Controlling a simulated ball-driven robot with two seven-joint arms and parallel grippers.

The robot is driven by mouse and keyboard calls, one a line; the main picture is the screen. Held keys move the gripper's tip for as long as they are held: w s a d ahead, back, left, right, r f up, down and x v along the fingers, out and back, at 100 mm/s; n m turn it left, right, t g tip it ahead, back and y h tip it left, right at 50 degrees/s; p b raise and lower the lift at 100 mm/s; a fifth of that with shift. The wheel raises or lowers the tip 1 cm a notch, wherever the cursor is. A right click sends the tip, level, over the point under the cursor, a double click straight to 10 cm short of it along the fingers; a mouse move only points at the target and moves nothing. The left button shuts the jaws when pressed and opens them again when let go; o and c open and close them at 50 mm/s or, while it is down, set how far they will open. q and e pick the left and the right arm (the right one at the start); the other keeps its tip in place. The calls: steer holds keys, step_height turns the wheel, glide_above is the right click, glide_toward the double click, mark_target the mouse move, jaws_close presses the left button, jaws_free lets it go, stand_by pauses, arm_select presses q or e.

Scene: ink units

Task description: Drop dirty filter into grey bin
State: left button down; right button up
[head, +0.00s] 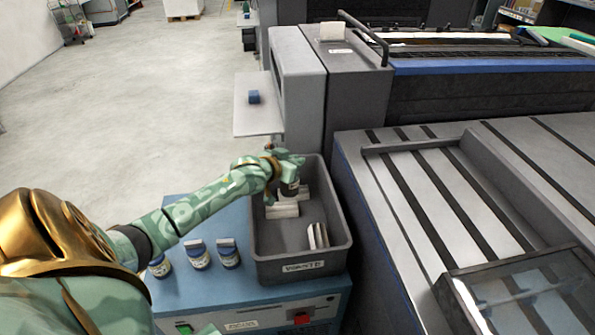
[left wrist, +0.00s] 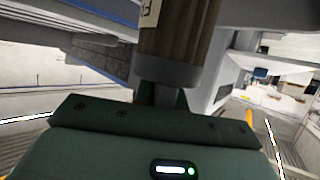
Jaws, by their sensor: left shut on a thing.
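The grey bin (head: 340,222), labelled "WASTE", stands open on a blue cabinet top. My left gripper (head: 285,178) reaches over the bin's far part and is shut on the dirty filter (head: 290,189). The filter looks dark and small in the head view, hanging from the gripper over the bin opening. In the left wrist view the filter (left wrist: 174,42) is a brown ribbed cylinder with a grey end (left wrist: 165,72). The fingers are mostly hidden there. I cannot tell whether the filter touches the contents below. My right gripper is not in view.
Pale blocks (head: 283,210) and other pale pieces (head: 318,236) lie in the bin. Small blue-and-white containers (head: 198,255) stand left of it on the blue cabinet top (head: 185,290). A grey machine housing (head: 298,90) rises behind; a slatted machine bed (head: 400,200) is to the right.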

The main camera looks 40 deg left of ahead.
arm_select(q)
steer(key=shift+r, duration=0.15)
steer(key=c, duration=1.4)
jaws_free()
steer(key=shift+o, duration=0.2)
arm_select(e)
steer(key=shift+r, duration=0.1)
